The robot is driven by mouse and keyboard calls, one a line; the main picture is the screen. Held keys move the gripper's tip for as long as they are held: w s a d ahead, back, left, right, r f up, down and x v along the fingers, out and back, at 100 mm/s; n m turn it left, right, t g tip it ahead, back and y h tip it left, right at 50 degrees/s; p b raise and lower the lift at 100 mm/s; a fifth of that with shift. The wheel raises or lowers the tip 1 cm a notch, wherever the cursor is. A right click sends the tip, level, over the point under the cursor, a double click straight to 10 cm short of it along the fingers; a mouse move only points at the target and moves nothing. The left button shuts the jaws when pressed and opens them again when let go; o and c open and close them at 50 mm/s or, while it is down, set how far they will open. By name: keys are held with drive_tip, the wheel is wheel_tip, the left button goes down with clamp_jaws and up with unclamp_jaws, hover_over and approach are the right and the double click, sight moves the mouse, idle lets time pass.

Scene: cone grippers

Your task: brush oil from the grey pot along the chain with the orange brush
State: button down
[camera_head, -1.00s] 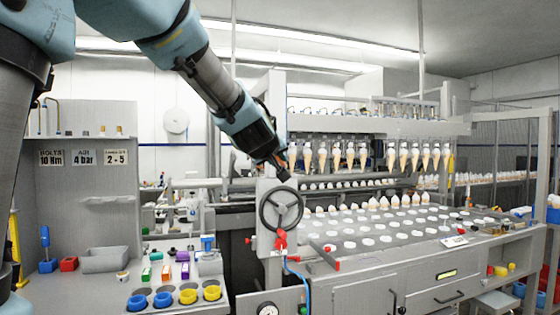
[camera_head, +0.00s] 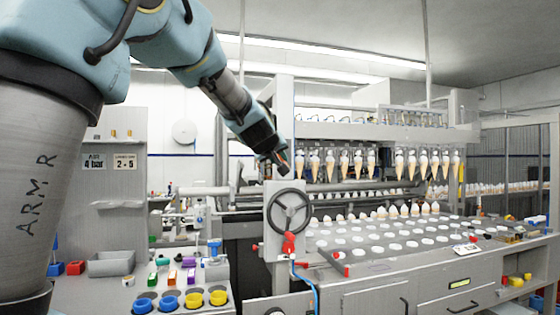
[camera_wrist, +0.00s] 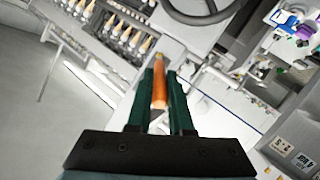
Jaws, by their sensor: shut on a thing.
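My gripper (camera_head: 283,170) is high in the middle of the head view, in front of the cone machine and just above the handwheel. In the wrist view my gripper (camera_wrist: 160,100) is shut on the orange brush (camera_wrist: 159,88), held between its two green fingers. The brush points away from the palm, with a lighter tip. In the head view the brush is too small to make out clearly. A grey pot-like container (camera_head: 216,268) stands on the left bench, but I cannot tell if it is the oil pot. I cannot pick out the chain with certainty.
The handwheel (camera_head: 290,211) stands close below my gripper. Hanging cones (camera_head: 372,163) line the machine behind it. The table (camera_head: 350,256) with white pieces spreads to the right. Blue and yellow rings (camera_head: 193,300) and a grey bin (camera_head: 111,264) are on the left bench.

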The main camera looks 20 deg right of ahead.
drive_tip(key=shift+w+d+b, duration=0.1)
drive_tip(key=shift+w+b, duration=0.3)
drive_tip(key=shift+w, duration=0.25)
idle(0.4)
drive_tip(key=shift+r, duration=0.1)
wheel_tip(320, 180, up, 3)
drive_tip(key=p, duration=0.3)
wheel_tip(320, 180, up, 6)
drive_tip(key=p, duration=0.6)
drive_tip(key=shift+f+b, duration=4.1)
drive_tip(key=shift+f, duration=0.55)
drive_tip(key=shift+r+p, duration=4.65)
drive_tip(key=shift+r, duration=0.05)
drive_tip(key=shift+f+b, duration=4.35)
drive_tip(key=shift+f, duration=0.35)
drive_tip(key=shift+r, duration=0.1)
